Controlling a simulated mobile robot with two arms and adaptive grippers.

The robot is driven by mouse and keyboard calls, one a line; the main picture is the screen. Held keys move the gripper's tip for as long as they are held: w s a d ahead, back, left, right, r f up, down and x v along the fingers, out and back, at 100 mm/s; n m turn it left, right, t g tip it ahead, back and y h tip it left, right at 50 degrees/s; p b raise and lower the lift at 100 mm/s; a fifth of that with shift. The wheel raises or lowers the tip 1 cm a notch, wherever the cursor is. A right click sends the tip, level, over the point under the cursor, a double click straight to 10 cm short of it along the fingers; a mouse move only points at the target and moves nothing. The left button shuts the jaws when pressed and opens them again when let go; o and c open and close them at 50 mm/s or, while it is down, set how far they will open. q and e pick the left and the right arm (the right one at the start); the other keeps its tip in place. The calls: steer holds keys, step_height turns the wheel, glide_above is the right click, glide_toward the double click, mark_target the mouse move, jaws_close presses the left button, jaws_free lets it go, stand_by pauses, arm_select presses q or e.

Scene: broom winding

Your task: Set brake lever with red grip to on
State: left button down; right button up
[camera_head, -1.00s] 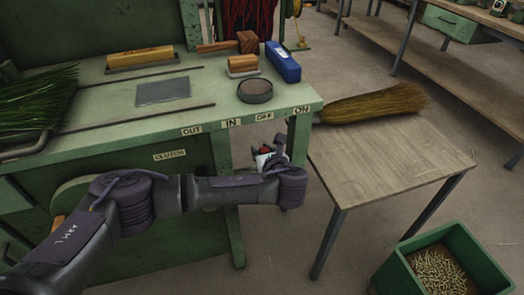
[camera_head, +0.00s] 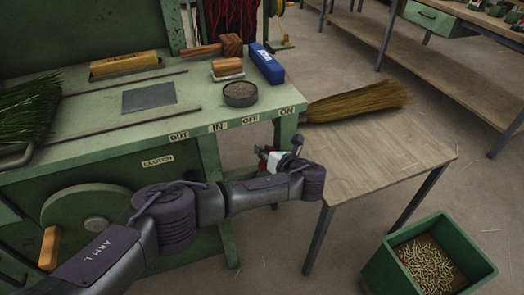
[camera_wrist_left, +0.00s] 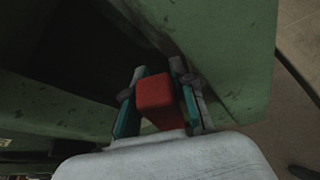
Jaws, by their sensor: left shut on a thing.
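The red grip of the brake lever (camera_wrist_left: 154,98) sits between the two fingers of my left gripper (camera_wrist_left: 160,102) in the left wrist view. The gripper is shut on it. In the head view my left gripper (camera_head: 268,156) is beside the right end of the green bench, just below the ON label (camera_head: 287,110). A bit of red shows at its tip there. The OFF label (camera_head: 250,119) is left of the ON label. The lever's shaft is hidden. My right gripper is not in view.
The green bench (camera_head: 100,118) carries a dark bowl (camera_head: 240,94), brushes and a blue box (camera_head: 266,63). A wooden table (camera_head: 385,160) with a broom (camera_head: 360,102) stands close to the right of my gripper. A green bin (camera_head: 428,262) is on the floor at front right.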

arm_select(q)
steer(key=c, duration=0.9)
jaws_free()
steer(key=shift+s, duration=0.1)
